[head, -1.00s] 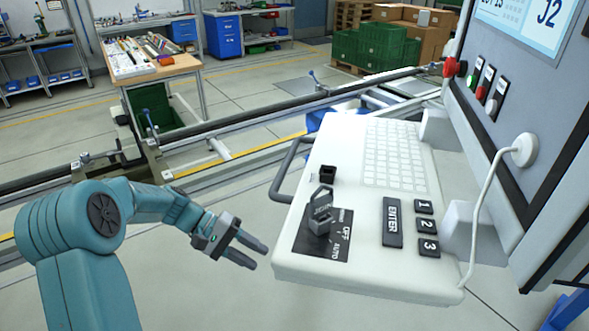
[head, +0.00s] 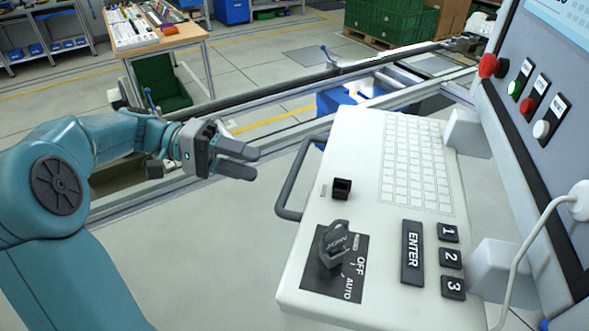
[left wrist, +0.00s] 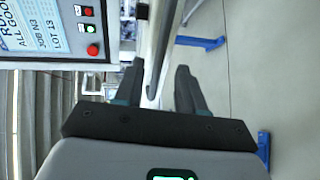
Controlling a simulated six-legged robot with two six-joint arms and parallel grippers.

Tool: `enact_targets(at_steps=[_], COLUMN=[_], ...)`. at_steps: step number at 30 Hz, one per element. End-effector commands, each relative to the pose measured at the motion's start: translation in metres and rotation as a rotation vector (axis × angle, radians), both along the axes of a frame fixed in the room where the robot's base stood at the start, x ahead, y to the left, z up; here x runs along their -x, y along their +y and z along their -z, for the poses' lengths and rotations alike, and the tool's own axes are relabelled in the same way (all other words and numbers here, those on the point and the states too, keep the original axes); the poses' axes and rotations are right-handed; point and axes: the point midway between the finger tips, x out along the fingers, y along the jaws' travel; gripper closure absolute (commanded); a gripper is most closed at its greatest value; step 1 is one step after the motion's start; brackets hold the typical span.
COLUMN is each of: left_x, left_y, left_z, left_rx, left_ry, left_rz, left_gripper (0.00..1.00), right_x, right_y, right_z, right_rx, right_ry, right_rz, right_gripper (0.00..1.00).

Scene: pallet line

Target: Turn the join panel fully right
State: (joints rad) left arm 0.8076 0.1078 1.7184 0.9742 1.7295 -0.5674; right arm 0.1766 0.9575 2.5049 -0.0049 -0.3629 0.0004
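The white console panel (head: 385,270) carries a dark grey selector knob (head: 335,243) on a black plate marked OFF and AUTO. A grey bar handle (head: 292,190) is on the panel's left edge. My left gripper (head: 254,163) is left of the handle, apart from it, pointing right and empty. In the left wrist view its two fingers (left wrist: 158,88) stand apart, with a pale bar-like shape beyond them. My right gripper is in neither view.
A tall grey cabinet with a red button (head: 490,66) stands at the right. A white cable (head: 520,235) hangs in front of it. A metal rail (head: 300,88) runs behind the panel. Open floor lies left of the panel.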

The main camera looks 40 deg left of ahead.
Motion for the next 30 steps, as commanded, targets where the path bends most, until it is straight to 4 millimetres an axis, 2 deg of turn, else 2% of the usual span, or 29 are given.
enact_targets(at_steps=[1,6,12,17,24,25,28,30], left_x=[-0.004,-0.021,-0.036,-0.041,-0.042,-0.042,-0.041,-0.041], left_y=[-0.013,-0.048,-0.074,-0.082,-0.082,-0.082,-0.082,-0.082], left_z=[0.000,0.008,0.015,0.019,0.019,0.019,0.019,0.019], left_rx=[0.003,0.003,0.002,0.001,0.001,0.001,0.001,0.001], left_ry=[0.001,0.002,0.002,0.002,0.001,0.001,0.001,0.001], left_rz=[0.007,0.006,0.006,0.003,0.002,0.002,0.002,0.002], left_gripper=[0.61,0.61,0.61,0.61,0.61,0.64,0.97,1.00], right_x=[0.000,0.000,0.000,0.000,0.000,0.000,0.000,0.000], right_y=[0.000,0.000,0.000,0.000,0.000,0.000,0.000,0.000], right_z=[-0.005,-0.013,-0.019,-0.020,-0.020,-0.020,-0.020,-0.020], right_rx=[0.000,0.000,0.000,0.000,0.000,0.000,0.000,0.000], right_ry=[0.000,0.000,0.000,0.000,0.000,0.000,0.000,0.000], right_rz=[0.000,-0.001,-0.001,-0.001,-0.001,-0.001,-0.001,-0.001], right_gripper=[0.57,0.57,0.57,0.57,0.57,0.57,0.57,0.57])
